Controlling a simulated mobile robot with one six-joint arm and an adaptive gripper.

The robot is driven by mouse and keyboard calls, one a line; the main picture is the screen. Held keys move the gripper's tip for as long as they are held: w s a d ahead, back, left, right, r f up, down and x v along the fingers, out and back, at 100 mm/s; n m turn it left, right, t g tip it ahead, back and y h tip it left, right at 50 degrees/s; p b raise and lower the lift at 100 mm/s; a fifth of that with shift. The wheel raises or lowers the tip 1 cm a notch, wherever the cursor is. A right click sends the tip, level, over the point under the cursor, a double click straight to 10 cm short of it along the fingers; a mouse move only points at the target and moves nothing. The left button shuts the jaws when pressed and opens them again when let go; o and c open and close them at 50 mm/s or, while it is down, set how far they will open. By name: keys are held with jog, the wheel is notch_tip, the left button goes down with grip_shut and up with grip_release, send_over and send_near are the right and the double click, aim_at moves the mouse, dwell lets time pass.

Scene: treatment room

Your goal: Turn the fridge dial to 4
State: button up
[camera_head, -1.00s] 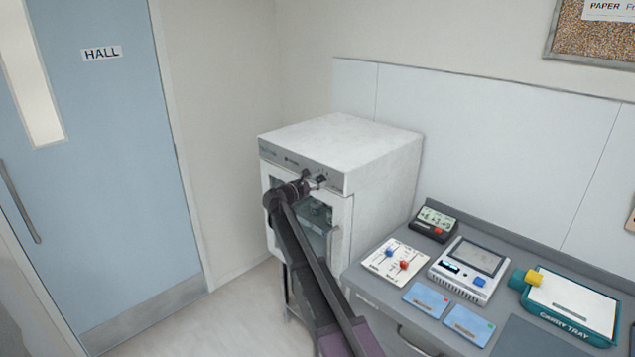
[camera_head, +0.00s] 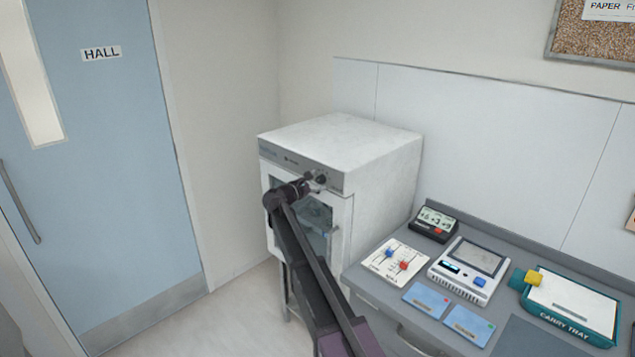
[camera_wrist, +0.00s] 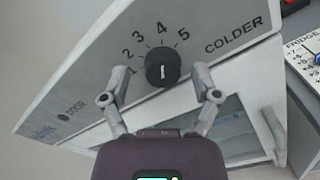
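The fridge (camera_head: 375,165) is a white box with a grey control strip and a glass door. Its black round dial (camera_wrist: 162,68) shows in the wrist view, with the numbers 1 to 5 arced around it and COLDER to the right. A short pale mark on the dial runs roughly up and down, about in line with the 4; it is small. My gripper (camera_wrist: 160,73) is open, one finger on each side of the dial, with a visible gap at both sides. In the head view my gripper (camera_head: 317,180) is at the control strip and partly hides the dial.
Right of the fridge, the counter holds a display unit (camera_head: 434,222), a card with a red and a blue slider (camera_head: 397,261), a white device (camera_head: 468,270), blue cards and a carry tray (camera_head: 573,303). A blue hall door (camera_head: 105,120) stands left.

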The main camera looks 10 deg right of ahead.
jog(key=shift+s, duration=0.15)
jog(key=v, duration=1.2)
dwell(0.5)
jog(key=s+d+f+m+g+y, duration=0.35)
jog(key=s+d+f+m, duration=0.2)
jog(key=s, duration=0.35)
jog(key=s+d+f+m+g+y, duration=0.2)
jog(key=s+d+f+m+g, duration=0.2)
jog(key=s+d+f, duration=0.4)
jog(key=s+a+f+m+g+y, duration=0.1)
jog(key=s+m+y, duration=0.3)
jog(key=s, duration=0.6)
jog(key=s+a+f+m+g+y, duration=0.1)
jog(key=s+f+m+y, duration=0.3)
jog(key=s, duration=0.6)
jog(key=shift+s+a+m+g+y, duration=0.3)
jog(key=shift+a+m+g+y, duration=0.1)
jog(key=shift+g+y, duration=0.15)
